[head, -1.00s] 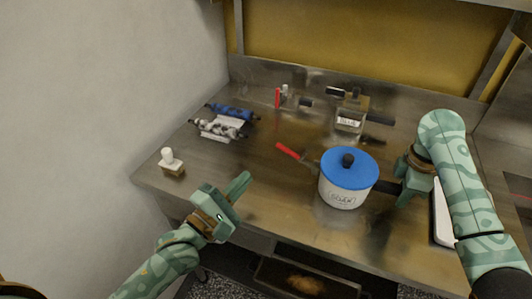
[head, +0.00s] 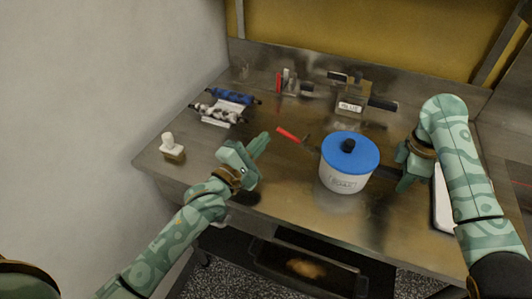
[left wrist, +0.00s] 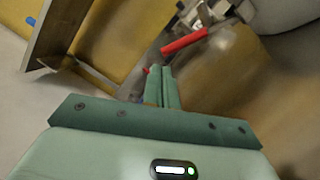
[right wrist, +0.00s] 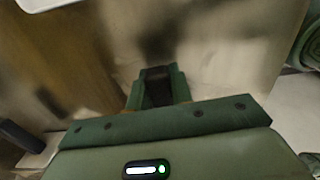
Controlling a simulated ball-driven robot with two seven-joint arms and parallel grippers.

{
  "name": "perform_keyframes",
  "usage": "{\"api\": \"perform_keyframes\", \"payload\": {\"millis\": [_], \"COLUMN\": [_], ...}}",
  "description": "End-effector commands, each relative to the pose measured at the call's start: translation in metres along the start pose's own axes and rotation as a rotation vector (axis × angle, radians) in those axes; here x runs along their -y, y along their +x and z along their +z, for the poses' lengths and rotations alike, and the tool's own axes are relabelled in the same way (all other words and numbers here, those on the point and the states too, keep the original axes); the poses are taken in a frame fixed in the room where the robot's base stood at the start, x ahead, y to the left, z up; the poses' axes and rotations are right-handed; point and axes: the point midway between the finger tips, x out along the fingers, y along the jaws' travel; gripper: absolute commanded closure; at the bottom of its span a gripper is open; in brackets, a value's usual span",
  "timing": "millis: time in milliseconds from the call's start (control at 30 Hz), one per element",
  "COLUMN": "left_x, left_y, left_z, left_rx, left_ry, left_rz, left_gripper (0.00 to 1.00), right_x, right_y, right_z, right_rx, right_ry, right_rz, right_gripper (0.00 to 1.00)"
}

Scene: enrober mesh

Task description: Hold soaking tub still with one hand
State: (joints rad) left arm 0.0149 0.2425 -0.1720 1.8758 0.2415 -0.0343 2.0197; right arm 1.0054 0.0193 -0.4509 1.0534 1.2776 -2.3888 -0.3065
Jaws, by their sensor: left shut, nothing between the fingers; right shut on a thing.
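The soaking tub (head: 345,182) is white with a blue lid (head: 350,152) and a black knob, and stands upright on the steel bench, right of centre in the head view. A dark handle reaches from its right side. My right gripper (head: 402,184) is at the tub's right, shut on this handle; a dark piece (right wrist: 157,84) shows between its fingers in the right wrist view. My left gripper (head: 261,144) is shut and empty left of the tub, apart from it. Its closed fingers (left wrist: 160,80) show in the left wrist view.
A red-handled tool (head: 291,134) lies left of the tub; its handle shows in the left wrist view (left wrist: 184,42). Behind stand a labelled container (head: 349,105) and small tools. Rollers (head: 220,112) and a white-topped stamp-like piece (head: 170,145) are at the left. An open drawer (head: 305,262) is below.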

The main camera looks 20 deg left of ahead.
Motion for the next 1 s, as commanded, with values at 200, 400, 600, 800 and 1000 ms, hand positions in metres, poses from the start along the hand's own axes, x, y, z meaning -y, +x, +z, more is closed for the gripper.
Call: {"api": "perform_keyframes", "payload": {"millis": [200, 400, 600, 800, 1000], "left_x": [0.000, 0.000, -0.001, -0.004, -0.007], "left_y": [0.016, 0.017, 0.017, 0.018, 0.019], "left_z": [0.000, 0.000, 0.000, 0.004, 0.006], "left_rx": [0.000, 0.000, 0.000, 0.000, -0.001], "left_ry": [0.001, 0.000, 0.004, 0.039, 0.067], "left_rz": [0.000, 0.000, 0.000, -0.011, -0.019], "left_gripper": [1.00, 1.00, 1.00, 1.00, 1.00], "right_x": [0.000, 0.000, 0.000, 0.000, 0.000], "right_y": [0.000, 0.000, 0.000, 0.000, 0.000], "right_z": [0.000, 0.000, 0.000, 0.000, 0.000], "right_rx": [-0.001, 0.000, 0.000, 0.000, 0.000], "right_ry": [0.000, 0.000, 0.000, 0.000, 0.000], "right_rz": [0.001, 0.001, 0.001, 0.000, 0.000], "right_gripper": [1.00, 1.00, 1.00, 1.00, 1.00]}}
